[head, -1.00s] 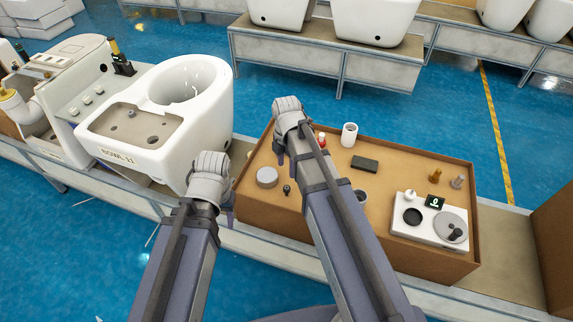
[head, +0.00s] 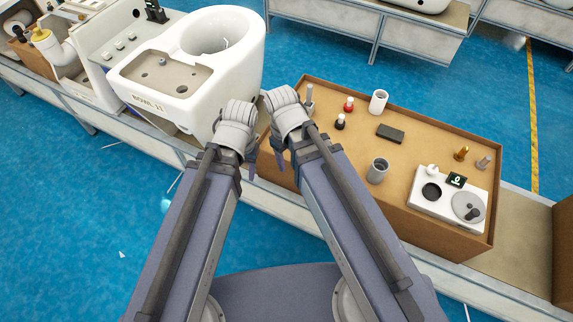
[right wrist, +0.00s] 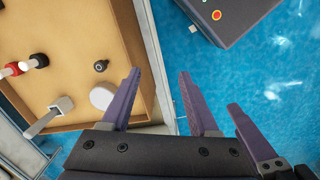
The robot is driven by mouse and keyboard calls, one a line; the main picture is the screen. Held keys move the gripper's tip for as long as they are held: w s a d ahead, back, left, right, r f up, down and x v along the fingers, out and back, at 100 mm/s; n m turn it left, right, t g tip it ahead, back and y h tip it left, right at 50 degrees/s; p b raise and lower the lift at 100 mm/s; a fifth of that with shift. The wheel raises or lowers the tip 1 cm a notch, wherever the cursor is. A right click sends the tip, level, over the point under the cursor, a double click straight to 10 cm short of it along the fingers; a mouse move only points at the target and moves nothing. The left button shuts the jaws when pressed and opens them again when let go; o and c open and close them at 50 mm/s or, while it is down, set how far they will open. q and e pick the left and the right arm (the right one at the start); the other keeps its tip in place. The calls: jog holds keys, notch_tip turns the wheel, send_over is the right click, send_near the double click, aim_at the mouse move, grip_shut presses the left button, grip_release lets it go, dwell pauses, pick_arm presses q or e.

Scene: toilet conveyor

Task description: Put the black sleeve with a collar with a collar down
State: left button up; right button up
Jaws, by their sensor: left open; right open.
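In the right wrist view a small black round piece (right wrist: 101,66) stands on the tray floor by a pale disc; it looks like the black sleeve, but its collar is not clear. Another small black piece with a pale top (head: 340,121) stands beside a red one in the head view; it also shows in the right wrist view (right wrist: 41,60). My right gripper (head: 279,158) is open and empty over the tray's left edge; its fingers show in the right wrist view (right wrist: 159,76). My left gripper (head: 251,165) is open and empty, close beside it, left of the tray.
The brown tray (head: 440,253) holds a red piece (head: 349,104), a white cup (head: 378,102), a black block (head: 390,133), a grey cup (head: 377,171) and a white device (head: 422,205). A white toilet bowl (head: 245,75) stands to the left.

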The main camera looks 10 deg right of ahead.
jog(key=s+m, duration=0.1)
jog(key=s+a+m, duration=0.1)
jog(key=m, duration=0.1)
jog(key=shift+s+a+m, duration=0.1)
jog(key=shift+s+m, duration=0.2)
jog(key=shift+s, duration=0.1)
